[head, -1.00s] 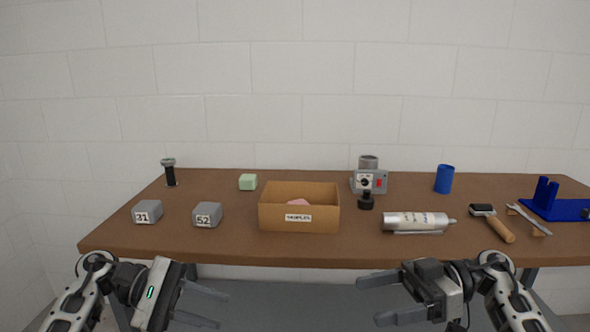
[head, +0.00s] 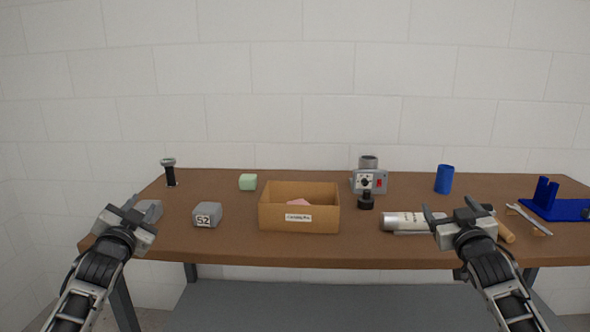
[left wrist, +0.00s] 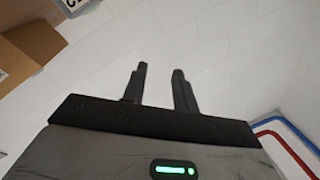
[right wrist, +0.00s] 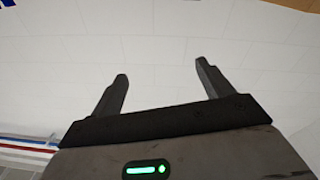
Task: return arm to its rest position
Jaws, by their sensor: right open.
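My left gripper (head: 132,208) is raised at the left end of the workbench, in front of a grey block that it partly covers. In the left wrist view its two fingers (left wrist: 160,82) stand apart with nothing between them. My right gripper (head: 458,212) is raised in front of the right part of the bench and covers the end of the spray can and most of the hammer. In the right wrist view its fingers (right wrist: 162,82) are wide apart and empty. Both forearms reach up from the lower corners.
On the brown bench (head: 240,243) are a grey block marked 52 (head: 207,216), a green block (head: 248,182), a cardboard box (head: 272,218) with a pink piece inside, a grey device (head: 375,184), a white can (head: 403,221), a blue cup (head: 445,180) and a blue stand (head: 548,203).

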